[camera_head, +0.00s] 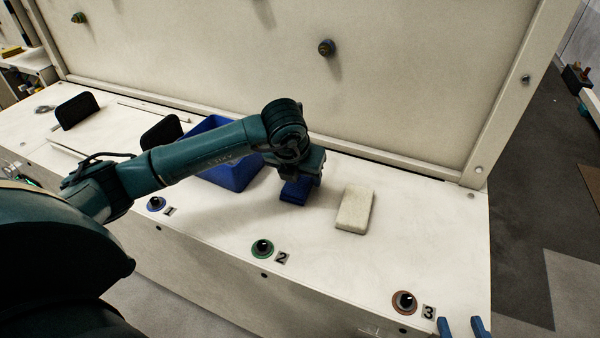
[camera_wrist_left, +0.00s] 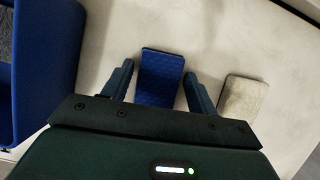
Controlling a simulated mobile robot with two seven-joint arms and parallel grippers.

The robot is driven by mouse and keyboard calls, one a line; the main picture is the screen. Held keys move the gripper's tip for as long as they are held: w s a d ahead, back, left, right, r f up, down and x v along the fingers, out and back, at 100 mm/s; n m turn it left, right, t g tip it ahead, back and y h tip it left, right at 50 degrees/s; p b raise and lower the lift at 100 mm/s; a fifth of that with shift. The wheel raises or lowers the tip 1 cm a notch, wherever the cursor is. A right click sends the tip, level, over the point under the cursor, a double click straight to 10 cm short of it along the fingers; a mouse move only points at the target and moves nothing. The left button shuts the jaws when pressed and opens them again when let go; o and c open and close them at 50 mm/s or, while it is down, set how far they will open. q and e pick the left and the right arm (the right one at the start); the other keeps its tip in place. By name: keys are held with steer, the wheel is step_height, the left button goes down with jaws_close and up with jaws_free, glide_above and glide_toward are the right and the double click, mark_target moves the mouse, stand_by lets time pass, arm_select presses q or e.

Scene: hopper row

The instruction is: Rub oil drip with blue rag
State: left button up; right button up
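The blue rag (camera_head: 292,196) is a folded, quilted block lying on the white counter, partly hidden under my left gripper in the head view. My left gripper (camera_head: 300,184) points down over it. In the left wrist view the blue rag (camera_wrist_left: 160,78) lies between the two spread fingers of my left gripper (camera_wrist_left: 158,85), with a narrow gap on each side. My right gripper (camera_head: 462,326) shows only its two blue fingertips, spread apart and empty, at the bottom right. I cannot make out an oil drip in either view.
A blue bin (camera_head: 232,172) stands left of the rag, behind my left arm. A pale sponge-like block (camera_head: 355,208) lies to its right. Numbered knobs, such as the green one (camera_head: 262,248), line the front edge. A cream panel (camera_head: 400,90) rises behind; the counter's right end is clear.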

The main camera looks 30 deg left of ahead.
mark_target(300, 178)
arm_select(q)
steer(key=shift+r, duration=0.3)
stand_by(0.4)
steer(key=c, duration=0.8)
steer(key=shift+o, duration=0.2)
steer(key=shift+r, duration=0.1)
steer(key=shift+r+p, duration=2.15)
steer(key=shift+r, duration=0.8)
